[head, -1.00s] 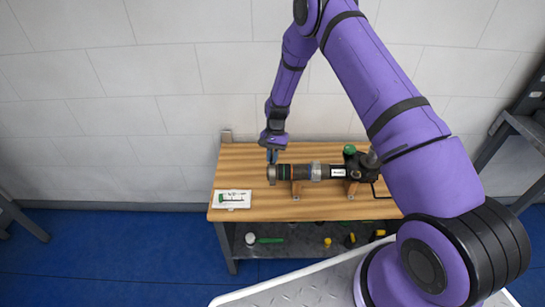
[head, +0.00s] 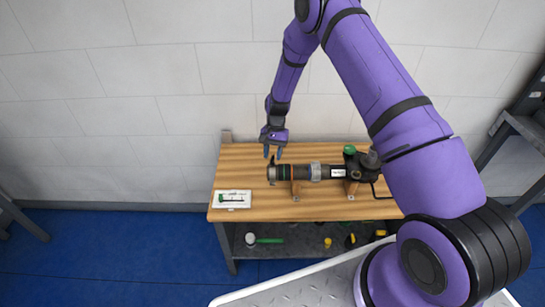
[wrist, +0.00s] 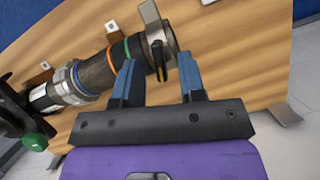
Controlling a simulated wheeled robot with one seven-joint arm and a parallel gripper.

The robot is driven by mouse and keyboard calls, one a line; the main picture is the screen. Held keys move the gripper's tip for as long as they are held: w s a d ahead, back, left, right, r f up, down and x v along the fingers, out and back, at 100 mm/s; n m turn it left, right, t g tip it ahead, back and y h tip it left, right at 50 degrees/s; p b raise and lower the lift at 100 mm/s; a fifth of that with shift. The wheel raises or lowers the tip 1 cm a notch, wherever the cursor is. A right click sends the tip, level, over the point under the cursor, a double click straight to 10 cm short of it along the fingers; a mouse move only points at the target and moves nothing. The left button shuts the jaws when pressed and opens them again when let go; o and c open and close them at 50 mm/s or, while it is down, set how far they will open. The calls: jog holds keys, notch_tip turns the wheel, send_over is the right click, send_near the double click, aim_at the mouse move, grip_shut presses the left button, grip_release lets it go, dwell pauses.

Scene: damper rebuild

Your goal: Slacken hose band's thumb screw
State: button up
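The damper (head: 320,171), a dark cylinder with green and orange rings, lies across the wooden bench. The metal hose band (wrist: 157,42) is around its left end in the head view (head: 271,173). A flat metal tab (wrist: 149,11) sticks out from the band, and a small black and yellow piece (wrist: 161,68) shows at its near edge. I cannot tell for sure which of these is the thumb screw. My gripper (head: 273,154) is open and empty just above the band. In the wrist view its blue fingers (wrist: 160,60) are spread, with the band's edge beyond and between their tips.
Wooden supports (head: 295,190) hold the damper. A white tray (head: 231,199) with a green item lies at the bench's (head: 250,160) front left. A black fitting with a green cap (head: 349,149) is at the damper's right end. The left bench top is mostly clear.

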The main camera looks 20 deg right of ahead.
jog(key=v, duration=0.9)
jog(key=shift+r, duration=0.2)
jog(key=s+d+r+n+t, duration=0.1)
jog(key=s+r, duration=0.3)
jog(key=r, duration=0.7)
jog(key=s+d+r+n+t+h, duration=0.15)
jog(key=s+r, duration=0.35)
jog(key=r, duration=0.5)
jog(key=s+r+n+t, duration=0.15)
jog(key=s+r, duration=0.25)
jog(key=r, duration=0.7)
jog(key=s+d+r+n+t, duration=0.1)
jog(key=s+r, duration=0.3)
jog(key=s, duration=1)
jog(key=s+d+r+n+t, duration=0.1)
jog(key=s+r+t, duration=0.3)
jog(key=s, duration=1)
jog(key=shift+r+h, duration=0.25)
jog(key=shift+h, duration=0.2)
